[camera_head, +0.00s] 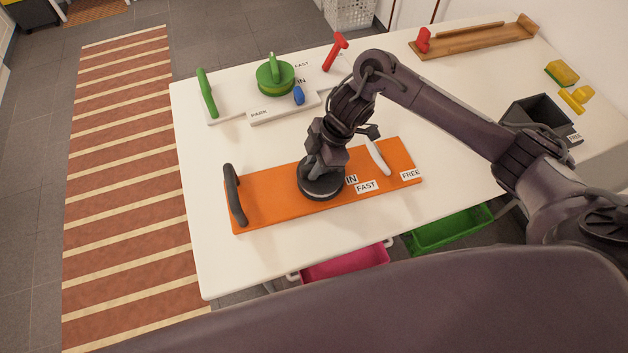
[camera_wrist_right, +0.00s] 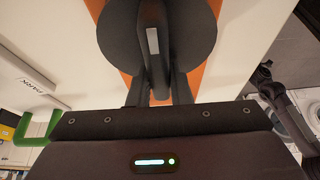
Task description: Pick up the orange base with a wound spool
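The orange base (camera_head: 275,205) lies flat on the white table, with a black handle (camera_head: 235,194) at its left end, a white lever (camera_head: 378,157) and labels IN, FAST and FREE. A black round spool (camera_head: 320,190) sits on its middle. Whether anything is wound on it is hidden. My right gripper (camera_head: 322,172) is directly over the spool. In the right wrist view its fingers (camera_wrist_right: 158,88) lie close along both sides of the spool's upright grip (camera_wrist_right: 153,45) and look shut on it. The base's far strip also shows there. My left gripper is not in view.
A white base (camera_head: 285,110) with a green handle (camera_head: 207,93), green spool (camera_head: 275,76) and blue knob stands behind. A wooden rack (camera_head: 475,42), a dark bin (camera_head: 540,120) and yellow pieces (camera_head: 575,99) are at right. Pink (camera_head: 345,264) and green (camera_head: 450,232) bins sit below the front edge.

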